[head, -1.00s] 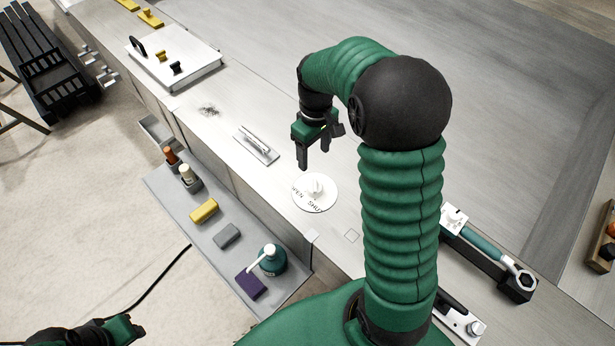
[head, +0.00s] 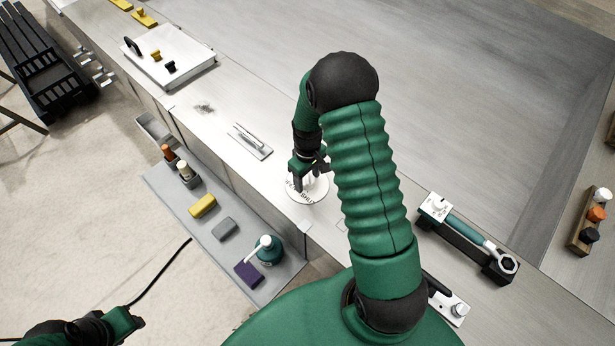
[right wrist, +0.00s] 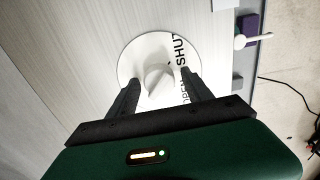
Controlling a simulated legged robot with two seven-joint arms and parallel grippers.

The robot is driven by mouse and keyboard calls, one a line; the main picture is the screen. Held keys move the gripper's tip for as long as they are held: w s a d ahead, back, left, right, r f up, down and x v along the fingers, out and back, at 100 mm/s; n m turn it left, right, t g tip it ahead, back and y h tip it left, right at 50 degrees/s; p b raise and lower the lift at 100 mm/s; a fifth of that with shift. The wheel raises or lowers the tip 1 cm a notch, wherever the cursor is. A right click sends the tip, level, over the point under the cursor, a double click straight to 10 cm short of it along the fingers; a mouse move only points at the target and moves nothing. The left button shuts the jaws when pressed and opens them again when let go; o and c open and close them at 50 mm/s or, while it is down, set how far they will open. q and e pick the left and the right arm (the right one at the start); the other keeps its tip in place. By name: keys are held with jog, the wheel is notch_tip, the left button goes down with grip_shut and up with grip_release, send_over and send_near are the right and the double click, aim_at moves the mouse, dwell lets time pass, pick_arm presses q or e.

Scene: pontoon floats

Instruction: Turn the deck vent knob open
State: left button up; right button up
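The deck vent knob is a white knob on a round white plate (head: 306,197) with OPEN and SHUT lettering, set in the metal deck. In the right wrist view the knob (right wrist: 157,80) sits between and just beyond my right gripper's fingertips (right wrist: 158,88), with SHUT lettering at its right. My right gripper (head: 308,184) is over the plate in the head view, hiding much of the knob. Its fingers are apart, one on each side of the knob; I see no clear contact. My left gripper (head: 130,318) is at the lower left, far from the knob; its fingers are unclear.
A metal handle plate (head: 250,141) lies left of the knob. A white hatch (head: 168,62) is farther back. A grey shelf (head: 185,218) along the deck edge holds sponges and a teal bottle (head: 268,250). A torque wrench (head: 470,236) lies in a black holder at the right.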

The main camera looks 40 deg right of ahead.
jog(key=shift+w+f, duration=0.15)
jog(key=shift+w, duration=0.1)
jog(key=c, duration=0.7)
jog(key=shift+d, duration=0.1)
jog(key=c, duration=0.4)
pick_arm(q)
jog(key=shift+w+d, duration=0.1)
jog(key=shift+w, duration=0.15)
pick_arm(e)
jog(key=shift+c, duration=0.2)
pick_arm(q)
jog(key=shift+f, duration=0.2)
pick_arm(e)
jog(key=shift+m, duration=0.3)
jog(key=m+b, duration=0.1)
jog(key=m, duration=0.2)
jog(key=shift+m, duration=0.3)
jog(key=m, duration=0.4)
jog(key=shift+b, duration=0.3)
jog(key=m, duration=0.5)
pick_arm(q)
jog(key=shift+f+p, duration=0.3)
jog(key=shift+p, duration=0.05)
pick_arm(e)
jog(key=m, duration=0.4)
jog(key=shift+m, duration=0.3)
